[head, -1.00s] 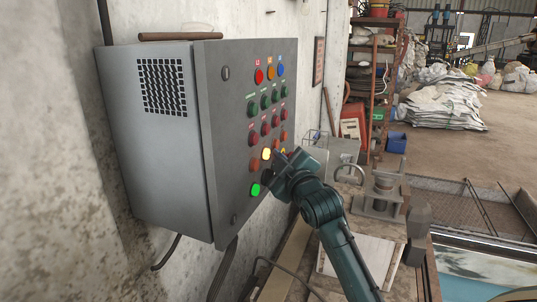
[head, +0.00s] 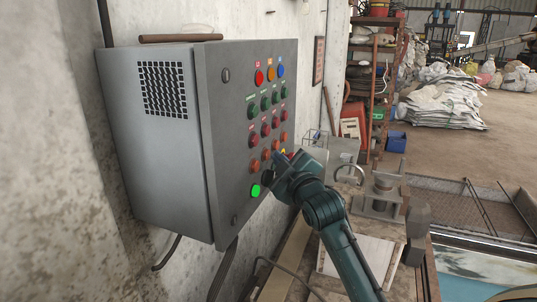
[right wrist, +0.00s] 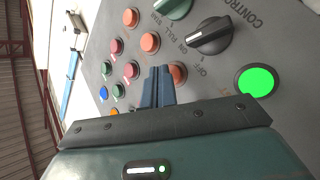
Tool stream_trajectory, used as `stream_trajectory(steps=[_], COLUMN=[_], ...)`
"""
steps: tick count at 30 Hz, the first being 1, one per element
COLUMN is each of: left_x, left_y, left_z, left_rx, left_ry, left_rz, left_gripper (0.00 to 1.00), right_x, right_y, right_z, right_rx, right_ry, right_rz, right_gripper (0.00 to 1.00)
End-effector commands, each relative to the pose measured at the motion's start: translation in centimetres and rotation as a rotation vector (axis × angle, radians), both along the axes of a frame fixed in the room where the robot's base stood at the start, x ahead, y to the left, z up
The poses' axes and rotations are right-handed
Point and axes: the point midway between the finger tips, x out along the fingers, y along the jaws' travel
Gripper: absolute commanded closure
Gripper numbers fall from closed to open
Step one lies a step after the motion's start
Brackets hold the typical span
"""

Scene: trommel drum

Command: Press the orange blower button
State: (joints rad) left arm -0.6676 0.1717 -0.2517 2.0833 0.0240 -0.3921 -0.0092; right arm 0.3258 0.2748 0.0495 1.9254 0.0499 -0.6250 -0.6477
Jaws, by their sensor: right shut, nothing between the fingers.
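The grey control box (head: 150,150) hangs on the wall at the left in the head view. Its door carries rows of coloured buttons. Orange buttons form a lower row, with one orange button (head: 266,154) close to my right gripper (head: 280,158). I cannot read which one is labelled blower. In the right wrist view my shut, empty fingers (right wrist: 158,82) point at the panel, partly in front of an orange button (right wrist: 178,73). Another orange button (right wrist: 149,42) shows clear above them. I cannot tell whether the fingertips touch anything. My left gripper is out of view.
A lit green button (head: 255,190) sits below the orange row, beside a black selector knob (right wrist: 208,36). Red (head: 265,130) and green (head: 265,103) rows lie above. A bench with a metal fixture (head: 383,185) stands right of the panel.

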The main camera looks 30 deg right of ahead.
Motion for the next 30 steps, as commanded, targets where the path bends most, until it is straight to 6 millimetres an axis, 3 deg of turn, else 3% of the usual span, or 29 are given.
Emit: stream_trajectory(steps=[14, 30], left_x=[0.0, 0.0], left_y=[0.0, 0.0], left_z=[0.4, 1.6], left_rx=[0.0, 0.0], left_ry=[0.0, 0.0], left_rz=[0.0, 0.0], left_gripper=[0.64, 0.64], right_x=[-0.7, -4.2], right_y=[-0.6, -3.6], right_z=[0.1, 0.1], right_rx=[-0.002, -0.002], right_ry=[-0.001, -0.001], right_rz=[-0.001, -0.001], right_gripper=[1.0, 1.0])
